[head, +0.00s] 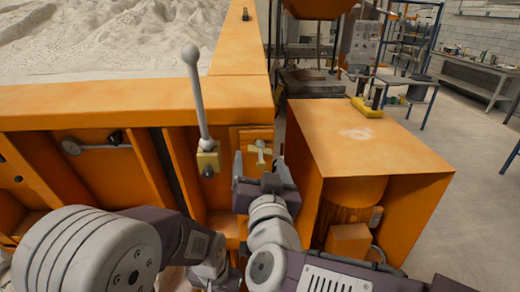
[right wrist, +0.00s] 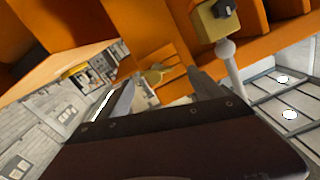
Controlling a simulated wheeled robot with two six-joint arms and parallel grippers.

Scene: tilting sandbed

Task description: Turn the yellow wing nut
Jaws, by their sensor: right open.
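The yellow wing nut (head: 261,147) is a small pale-yellow piece on the front of the orange sandbed frame, near its right corner. My right gripper (head: 264,168) is open just in front of and below it. In the right wrist view the wing nut (right wrist: 154,75) shows beyond the gap between the spread fingers of my right gripper (right wrist: 163,92). The jaws look empty, and I cannot tell whether a finger touches the nut. My left gripper is not in view.
A grey lever with a ball knob (head: 193,90) rises from a yellow block (head: 208,160) just left of the nut. An orange cabinet (head: 350,135) stands close on the right. The sandbed's orange rim (head: 110,105) lies above. Open floor (head: 455,150) shows farther right.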

